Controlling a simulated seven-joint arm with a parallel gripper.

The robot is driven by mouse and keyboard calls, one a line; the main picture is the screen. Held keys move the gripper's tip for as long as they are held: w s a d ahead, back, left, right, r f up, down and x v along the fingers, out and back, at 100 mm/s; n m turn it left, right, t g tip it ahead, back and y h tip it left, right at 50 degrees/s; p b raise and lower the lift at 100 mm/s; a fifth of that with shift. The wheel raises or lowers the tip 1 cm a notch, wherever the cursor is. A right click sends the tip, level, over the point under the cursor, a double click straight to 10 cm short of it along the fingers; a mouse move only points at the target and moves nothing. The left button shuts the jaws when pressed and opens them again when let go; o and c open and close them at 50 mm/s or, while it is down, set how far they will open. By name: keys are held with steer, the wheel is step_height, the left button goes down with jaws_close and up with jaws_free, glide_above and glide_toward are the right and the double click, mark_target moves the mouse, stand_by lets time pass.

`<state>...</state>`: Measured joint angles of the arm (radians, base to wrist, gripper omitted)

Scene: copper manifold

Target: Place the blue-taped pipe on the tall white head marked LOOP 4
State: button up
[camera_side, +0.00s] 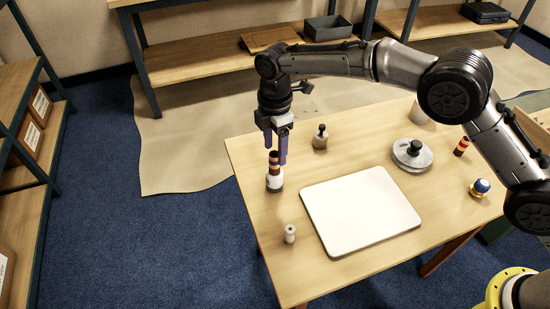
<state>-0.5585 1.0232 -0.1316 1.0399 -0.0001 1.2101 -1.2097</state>
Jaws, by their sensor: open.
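A short copper-orange pipe with dark blue bands (274,160) stands upright on a white head with a dark base (274,183) at the table's left edge. Any LOOP 4 marking on the head is too small to read. My gripper (276,154) is open, pointing down, with its purple fingers at the top of this pipe. One finger shows to the left and one to the right; I cannot tell whether they touch it. Another orange pipe with dark bands (461,147) stands at the table's right side.
A white board (360,210) lies mid-table. A small white cylinder (290,233) stands to its left. A blue ball on a yellow base (481,187) is at right.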

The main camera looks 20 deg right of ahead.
mark_target(275, 154)
step_height(275, 154, up, 7)
steer(key=shift+f, duration=0.15)
steer(key=shift+d, duration=0.1)
steer(key=s+d+r+m+t, duration=0.1)
steer(key=s+d+r+m, duration=0.4)
steer(key=d+r, duration=0.4)
steer(key=s+d+r+m+t, duration=0.1)
steer(key=s+d+r+m, duration=0.4)
steer(key=d+r, duration=0.4)
steer(key=s+d+m+t, duration=0.2)
steer(key=s+d+m, duration=0.3)
steer(key=s+d, duration=0.65)
steer(key=s+d+f+m+t, duration=0.1)
steer(key=s+f+m, duration=0.4)
steer(key=s, duration=0.8)
steer(key=shift+d+f+t, duration=0.3)
steer(key=shift+d+f, duration=0.3)
steer(key=shift+f, duration=0.35)
